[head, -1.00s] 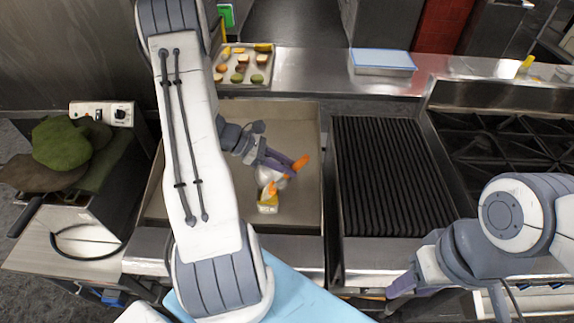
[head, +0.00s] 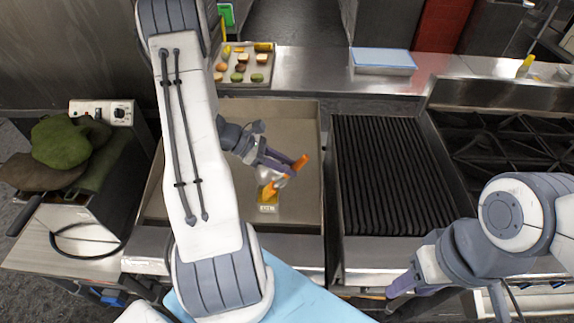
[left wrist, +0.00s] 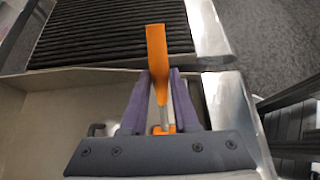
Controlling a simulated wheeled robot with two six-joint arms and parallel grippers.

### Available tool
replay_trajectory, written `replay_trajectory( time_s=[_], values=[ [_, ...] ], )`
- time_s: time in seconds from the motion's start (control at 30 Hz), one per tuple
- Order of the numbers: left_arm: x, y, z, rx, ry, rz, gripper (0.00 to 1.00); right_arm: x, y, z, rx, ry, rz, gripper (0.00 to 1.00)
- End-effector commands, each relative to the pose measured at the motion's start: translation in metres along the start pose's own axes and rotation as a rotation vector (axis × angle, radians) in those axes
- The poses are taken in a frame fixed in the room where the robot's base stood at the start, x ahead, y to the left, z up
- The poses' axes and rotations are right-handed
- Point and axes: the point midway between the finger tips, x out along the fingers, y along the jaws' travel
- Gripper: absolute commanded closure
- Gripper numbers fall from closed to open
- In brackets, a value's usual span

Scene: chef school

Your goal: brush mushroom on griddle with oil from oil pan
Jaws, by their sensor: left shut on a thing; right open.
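My left gripper (head: 284,164) is shut on an orange brush (head: 301,163) over the griddle (head: 305,125), a wide shallow metal pan-like surface. In the left wrist view the brush handle (left wrist: 157,60) stands up between the two fingers. In the head view the brush's lower end points down left toward a small container with yellow content and a pale label (head: 267,208), perhaps the oil pan. I cannot tell whether they touch. I cannot make out a mushroom on the griddle; my left arm covers much of it. My right gripper (head: 402,286) is open and empty at the front edge.
A ribbed dark grill (head: 385,175) lies right of the griddle, with a burner stove (head: 515,150) beyond. A tray (head: 229,82) of food pieces stands at the back. Dark green and brown items (head: 62,145) lie on the left-hand appliance. The griddle's right part is clear.

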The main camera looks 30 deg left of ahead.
Motion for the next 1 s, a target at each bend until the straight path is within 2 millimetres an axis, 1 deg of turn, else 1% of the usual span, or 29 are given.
replay_trajectory(
  time_s=[0.47, 1.0],
  values=[
    [-0.001, -0.001, 0.001, -0.002, 0.002, -0.001, 1.0, -0.002, 0.0, 0.0, 0.0, 0.0, 0.0, 0.5],
    [-0.025, 0.0, 0.037, -0.001, 0.001, 0.0, 1.0, -0.037, -0.003, -0.002, 0.0, 0.0, 0.0, 0.5]
  ],
)
